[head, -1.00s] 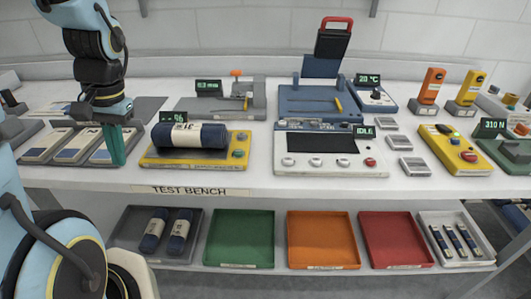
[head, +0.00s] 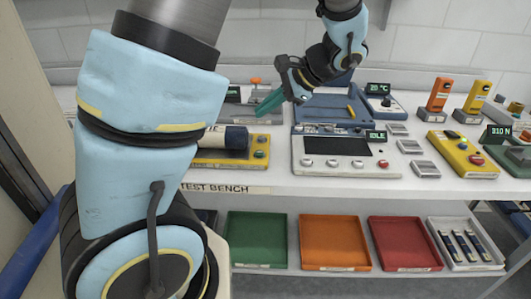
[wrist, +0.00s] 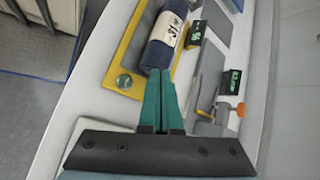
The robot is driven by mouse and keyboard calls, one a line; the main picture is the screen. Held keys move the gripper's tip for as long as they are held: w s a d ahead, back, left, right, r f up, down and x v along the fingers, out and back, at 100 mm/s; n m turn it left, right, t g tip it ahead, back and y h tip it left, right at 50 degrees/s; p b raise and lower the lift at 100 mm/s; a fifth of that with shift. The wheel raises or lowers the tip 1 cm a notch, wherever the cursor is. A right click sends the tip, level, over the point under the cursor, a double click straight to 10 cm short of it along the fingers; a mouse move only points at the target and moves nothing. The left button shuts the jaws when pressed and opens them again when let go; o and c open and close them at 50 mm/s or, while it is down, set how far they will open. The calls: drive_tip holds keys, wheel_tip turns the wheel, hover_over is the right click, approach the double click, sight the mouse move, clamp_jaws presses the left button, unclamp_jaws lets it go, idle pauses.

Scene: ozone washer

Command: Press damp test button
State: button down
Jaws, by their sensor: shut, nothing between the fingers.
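The yellow tester (head: 230,164) carries a dark blue roll (head: 236,138) with a pale label band. Its left part is hidden behind my arm in the head view. A green button (head: 261,140) and another button (head: 260,154) sit at its right end. No damp test label is readable. In the wrist view the tester (wrist: 113,74) shows one greenish button (wrist: 123,81), left of my fingers, and the roll (wrist: 160,42) beyond them. My gripper (head: 262,109) has teal fingers, shut and empty. It appears above the bench, apart from the buttons.
A white panel device (head: 345,172) with a screen and a row of buttons stands right of the tester. A blue press (head: 325,110) is behind it. A grey gauge with an orange knob (wrist: 241,109) is near my fingers. Trays, including a green one (head: 258,240), lie below.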

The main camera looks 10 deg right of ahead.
drive_tip(key=shift+f, duration=0.1)
drive_tip(key=b, duration=0.6)
hover_over(264, 153)
wheel_tip(264, 153, down, 6)
drive_tip(key=shift+f, duration=0.25)
drive_tip(key=shift+f+b, duration=0.65)
drive_tip(key=shift+f, duration=0.45)
idle(0.8)
drive_tip(key=shift+f, duration=0.4)
drive_tip(key=shift+f+b, duration=0.4)
drive_tip(key=shift+f, duration=0.05)
idle(0.5)
drive_tip(key=shift+r, duration=0.1)
drive_tip(key=shift+r+p, duration=0.8)
drive_tip(key=shift+p, duration=0.05)
drive_tip(key=shift+r, duration=0.1)
